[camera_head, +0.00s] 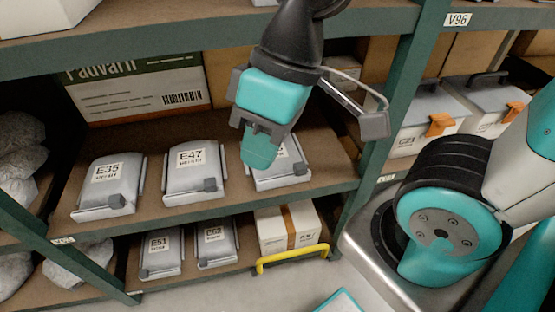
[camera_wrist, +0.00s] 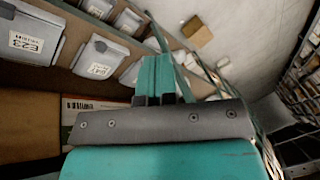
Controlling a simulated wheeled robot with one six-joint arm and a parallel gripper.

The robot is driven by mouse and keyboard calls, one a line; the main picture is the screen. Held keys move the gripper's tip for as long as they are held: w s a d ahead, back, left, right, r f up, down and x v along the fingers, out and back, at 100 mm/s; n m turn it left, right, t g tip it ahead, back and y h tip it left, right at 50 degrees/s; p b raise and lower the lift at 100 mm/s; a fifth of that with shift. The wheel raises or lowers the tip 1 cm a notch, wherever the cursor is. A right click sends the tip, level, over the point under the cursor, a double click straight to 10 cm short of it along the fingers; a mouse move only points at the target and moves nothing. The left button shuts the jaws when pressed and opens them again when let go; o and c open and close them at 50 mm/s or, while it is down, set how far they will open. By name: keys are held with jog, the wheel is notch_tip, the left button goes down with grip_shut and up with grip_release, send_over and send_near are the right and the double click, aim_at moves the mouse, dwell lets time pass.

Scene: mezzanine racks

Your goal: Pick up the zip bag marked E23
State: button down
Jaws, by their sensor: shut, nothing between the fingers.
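The grey zip bag marked E23 (camera_wrist: 30,40) shows its label at the upper left of the wrist view. In the head view, a grey bag (camera_head: 288,172) lies at the right of the middle shelf, its label mostly hidden behind my gripper; its place in the row fits E23. My gripper (camera_head: 258,158) hangs in front of and above this bag, fingers pointing down. In the wrist view its teal fingers (camera_wrist: 153,78) are together with nothing between them. I cannot tell whether they touch the bag.
Bags E47 (camera_head: 194,172) and E35 (camera_head: 110,187) lie to the left on the same shelf (camera_head: 150,140). Bags E51 (camera_head: 160,252) and E52 (camera_head: 216,243) and a white box (camera_head: 287,229) are below. A green upright (camera_head: 388,125) stands close on the right. An upper shelf (camera_head: 190,40) is overhead.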

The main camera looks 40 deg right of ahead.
jog(key=c, duration=1.6)
grip_release()
jog(key=o, duration=0.9)
jog(key=w+d+f+m+b, duration=0.1)
jog(key=f+b, duration=0.1)
jog(key=w+d+f+m+b, duration=0.1)
jog(key=w+f+m+b, duration=0.1)
jog(key=w+d+f+m+b, duration=0.1)
jog(key=w+f+m+b, duration=0.1)
jog(key=f, duration=0.1)
jog(key=shift+w+d, duration=0.15)
jog(key=shift+w, duration=0.1)
jog(key=m+t+b, duration=0.2)
jog(key=m+b, duration=1.3)
jog(key=m, duration=0.9)
send_near(299, 166)
jog(key=x, duration=0.2)
jog(key=b+x, duration=0.1)
jog(key=x, duration=0.1)
jog(key=b+x, duration=0.1)
jog(key=x, duration=0.1)
jog(key=shift+w+d, duration=0.1)
jog(key=shift+w, duration=0.3)
jog(key=shift+s+b+x, duration=0.2)
jog(key=shift+b+x, duration=0.35)
jog(key=shift+x, duration=0.7)
jog(key=shift+s+b+x, duration=0.2)
jog(key=shift+b+x, duration=0.35)
jog(key=shift+x, duration=0.7)
